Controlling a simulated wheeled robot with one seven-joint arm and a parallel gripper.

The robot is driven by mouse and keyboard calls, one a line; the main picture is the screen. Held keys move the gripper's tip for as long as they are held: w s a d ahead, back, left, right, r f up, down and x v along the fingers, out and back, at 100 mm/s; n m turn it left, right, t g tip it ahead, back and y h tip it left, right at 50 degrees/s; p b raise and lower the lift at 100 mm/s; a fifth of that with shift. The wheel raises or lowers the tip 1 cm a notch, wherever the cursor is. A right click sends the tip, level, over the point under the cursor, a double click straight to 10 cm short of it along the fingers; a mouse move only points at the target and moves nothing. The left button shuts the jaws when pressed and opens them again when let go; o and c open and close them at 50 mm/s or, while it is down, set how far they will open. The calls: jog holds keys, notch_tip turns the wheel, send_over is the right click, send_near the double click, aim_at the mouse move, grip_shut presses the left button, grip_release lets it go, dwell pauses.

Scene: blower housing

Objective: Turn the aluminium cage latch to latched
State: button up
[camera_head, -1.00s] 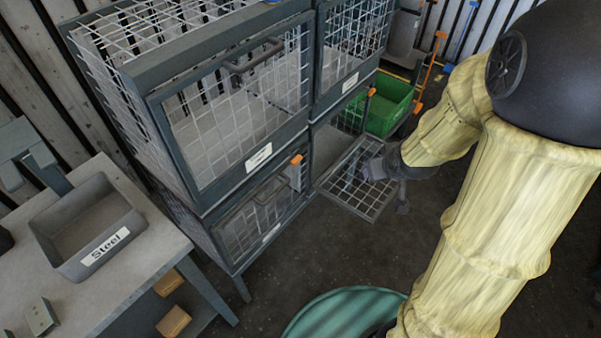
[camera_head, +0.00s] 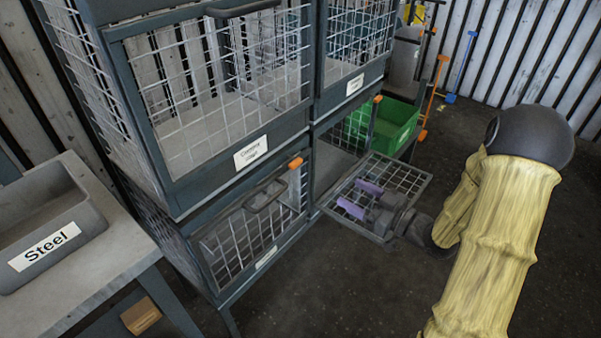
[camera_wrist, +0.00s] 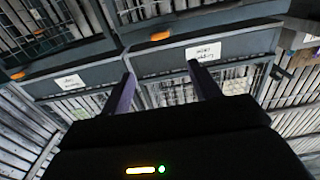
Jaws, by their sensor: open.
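Two orange latches show on the cage rack in the head view, one above the shut lower left door (camera_head: 295,162) and one by the lower right opening (camera_head: 378,99). I cannot read which cage is the aluminium one. My gripper (camera_head: 349,194) is open and empty, with purple fingers pointing at the rack, apart from both latches. In the head view it overlaps the mesh door (camera_head: 408,181) of the lower right cage, which is swung open. In the wrist view an orange latch (camera_wrist: 160,36) shows beyond and between the fingers, and another (camera_wrist: 17,76) at far left.
A grey bin marked Steel (camera_head: 45,240) stands on the bench at left. A green bin (camera_head: 396,122) stands behind the lower right cage. A handle (camera_head: 265,196) sticks out from the lower left door. The floor in front of the rack is clear.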

aim_at(298, 164)
jog(key=shift+a, duration=0.1)
jog(key=b+x, duration=0.1)
jog(key=x, duration=1.6)
jog(key=shift+w+a, duration=0.1)
jog(key=shift+w, duration=0.05)
jog(key=shift+r, duration=0.1)
jog(key=shift+c, duration=0.4)
jog(key=c, duration=0.9)
